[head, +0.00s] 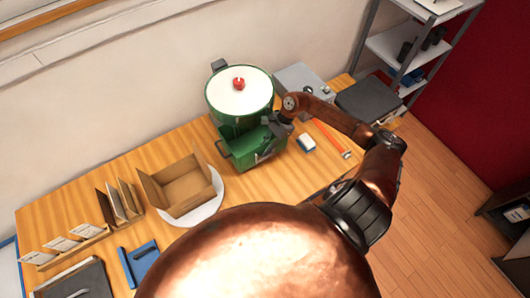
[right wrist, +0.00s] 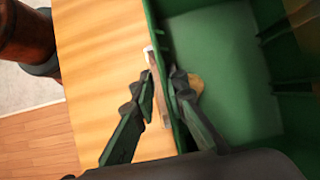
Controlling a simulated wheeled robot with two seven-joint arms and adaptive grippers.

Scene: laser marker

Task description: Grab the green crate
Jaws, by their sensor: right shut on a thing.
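The green crate (head: 256,156) stands on the wooden table, in front of a green drum with a white top. My right gripper (head: 277,126) is at the crate's right rim. In the right wrist view the green crate (right wrist: 228,75) fills the right side. My right gripper (right wrist: 164,82) has one finger outside the crate's wall and one inside, and it is shut on that wall. A small tan thing shows beside the inner finger, partly hidden. The visible part of the crate's floor looks bare. My left gripper is in neither view.
The green drum (head: 240,92) with a red knob stands close behind the crate. A grey box (head: 298,82) is behind to the right. An open cardboard box (head: 183,186) sits left on a white plate (head: 207,207).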

